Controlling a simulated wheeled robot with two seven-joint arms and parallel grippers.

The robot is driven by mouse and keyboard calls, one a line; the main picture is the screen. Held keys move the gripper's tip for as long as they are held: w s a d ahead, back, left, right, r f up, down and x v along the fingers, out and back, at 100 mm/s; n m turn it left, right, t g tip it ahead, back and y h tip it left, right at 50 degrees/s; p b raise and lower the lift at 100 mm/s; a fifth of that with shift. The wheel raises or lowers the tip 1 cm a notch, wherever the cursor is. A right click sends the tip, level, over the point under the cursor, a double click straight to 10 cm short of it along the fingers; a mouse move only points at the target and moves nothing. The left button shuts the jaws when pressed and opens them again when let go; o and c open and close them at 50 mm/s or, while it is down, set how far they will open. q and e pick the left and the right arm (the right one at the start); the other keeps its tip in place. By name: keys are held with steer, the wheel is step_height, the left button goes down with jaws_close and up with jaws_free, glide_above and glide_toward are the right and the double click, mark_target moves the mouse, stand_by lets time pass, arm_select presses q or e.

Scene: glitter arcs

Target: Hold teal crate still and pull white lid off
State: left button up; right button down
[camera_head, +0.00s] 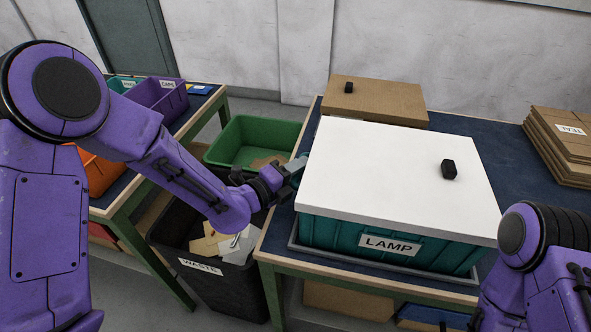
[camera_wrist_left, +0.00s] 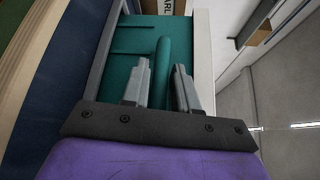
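The teal crate (camera_head: 340,239) with a "LAMP" label stands in a shallow grey tray on the table. The white lid (camera_head: 385,165) lies on its top and carries a small black knob (camera_head: 449,169). My left gripper (camera_head: 296,168) is at the crate's left side, below the lid's edge. In the left wrist view, its two fingers (camera_wrist_left: 160,80) stand either side of a teal bar handle (camera_wrist_left: 162,72) on the crate's wall (camera_wrist_left: 130,40), with narrow gaps showing. The lid's pale edge (camera_wrist_left: 203,60) runs alongside. My right arm shows at lower right; its gripper is not visible.
A cardboard box (camera_head: 375,101) with a black knob stands behind the crate. Flat cardboard (camera_head: 560,140) is stacked at right. A green bin (camera_head: 250,140) and a black waste bin (camera_head: 220,285) stand left of the table. Bare blue tabletop (camera_head: 485,135) lies right of the crate.

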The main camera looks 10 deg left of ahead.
arm_select(q)
jaws_close()
stand_by(1.1)
